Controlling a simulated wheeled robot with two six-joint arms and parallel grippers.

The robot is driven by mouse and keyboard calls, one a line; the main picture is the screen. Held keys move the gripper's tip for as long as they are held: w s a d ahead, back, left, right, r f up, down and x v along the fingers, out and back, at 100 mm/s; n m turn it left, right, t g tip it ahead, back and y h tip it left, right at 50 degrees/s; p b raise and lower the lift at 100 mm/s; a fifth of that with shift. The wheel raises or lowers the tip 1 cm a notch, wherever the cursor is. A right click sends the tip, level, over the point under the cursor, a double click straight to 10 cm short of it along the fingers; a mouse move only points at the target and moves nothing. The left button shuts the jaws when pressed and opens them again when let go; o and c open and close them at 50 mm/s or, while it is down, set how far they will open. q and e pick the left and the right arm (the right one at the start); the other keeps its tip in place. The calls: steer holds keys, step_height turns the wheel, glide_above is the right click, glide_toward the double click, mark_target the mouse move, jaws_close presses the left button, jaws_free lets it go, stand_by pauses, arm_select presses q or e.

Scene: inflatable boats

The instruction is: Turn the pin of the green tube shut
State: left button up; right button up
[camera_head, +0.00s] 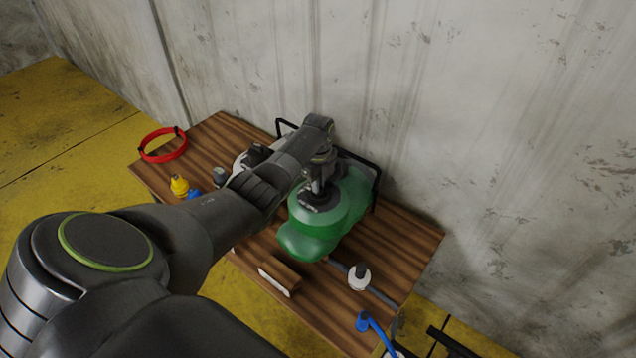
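The green tube (308,243) is a rounded, glossy green inflatable lying on the wooden table, to the right of the middle. My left arm reaches across from the lower left. My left gripper (321,196) points down onto a dark round part on top of the green tube. The pin is not visible; the gripper and wrist cover that spot. The fingertips are too small and hidden to show whether they are open or closed on anything. My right gripper is not in view.
The wooden table (408,236) stands against a stained wall. A black frame (371,181) rises behind the tube. On the table are a red ring (163,145), a yellow item (179,185), a brown-and-white block (280,277), a white round piece (359,277) and a blue item (363,321).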

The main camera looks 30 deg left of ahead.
arm_select(q)
steer(key=o, duration=0.4)
step_height(320, 180, up, 18)
steer(key=shift+f+b, duration=0.2)
steer(key=shift+b, duration=0.25)
steer(key=shift+f, duration=0.1)
stand_by(0.4)
